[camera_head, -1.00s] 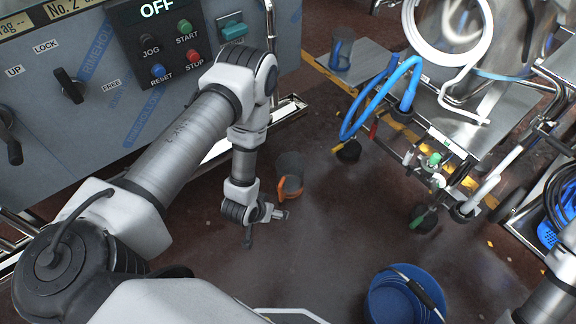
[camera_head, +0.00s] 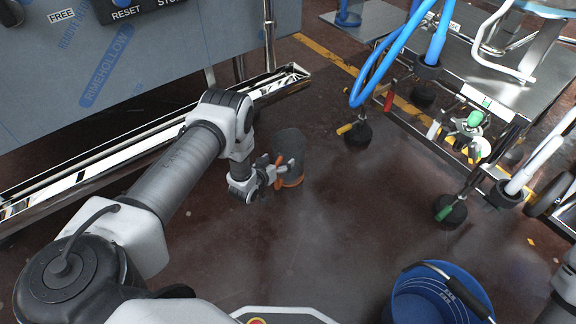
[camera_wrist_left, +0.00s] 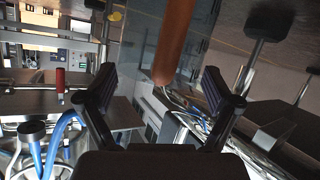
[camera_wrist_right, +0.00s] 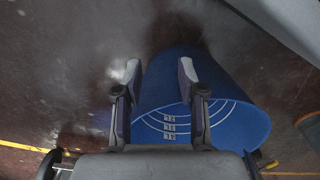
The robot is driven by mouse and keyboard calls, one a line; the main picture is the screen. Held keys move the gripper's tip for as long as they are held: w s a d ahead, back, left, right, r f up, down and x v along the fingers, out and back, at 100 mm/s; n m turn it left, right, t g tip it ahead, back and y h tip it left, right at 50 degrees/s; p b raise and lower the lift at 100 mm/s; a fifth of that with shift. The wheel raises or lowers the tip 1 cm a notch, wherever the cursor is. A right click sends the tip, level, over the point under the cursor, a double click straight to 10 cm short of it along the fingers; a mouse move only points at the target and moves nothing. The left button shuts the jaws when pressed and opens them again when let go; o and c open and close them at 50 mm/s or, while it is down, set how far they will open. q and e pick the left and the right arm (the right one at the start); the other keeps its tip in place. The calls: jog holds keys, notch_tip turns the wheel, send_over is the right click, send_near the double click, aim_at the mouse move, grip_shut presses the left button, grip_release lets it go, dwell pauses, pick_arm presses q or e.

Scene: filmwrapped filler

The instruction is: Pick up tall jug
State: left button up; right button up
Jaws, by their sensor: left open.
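The tall jug (camera_head: 291,148) is a grey see-through vessel with an orange handle (camera_head: 287,180), standing on the dark floor. My left gripper (camera_head: 277,172) is at its handle side, low beside the jug. In the left wrist view the orange handle (camera_wrist_left: 173,40) comes down between the two spread fingers of this gripper (camera_wrist_left: 158,82), with gaps on both sides. The grey jug wall lies behind the handle. My right gripper (camera_wrist_right: 160,78) shows only in the right wrist view, fingers apart and empty, with a blue bucket (camera_wrist_right: 240,115) beyond them.
The blue bucket with a dark handle also shows in the head view (camera_head: 408,306). A machine panel on chrome rails (camera_head: 150,150) stands at the upper left. A steel cart (camera_head: 480,92) with blue hoses is at the upper right. The floor between jug and bucket is clear.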

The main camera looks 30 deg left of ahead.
pick_arm(q)
jog(key=shift+w, duration=0.25)
grip_shut()
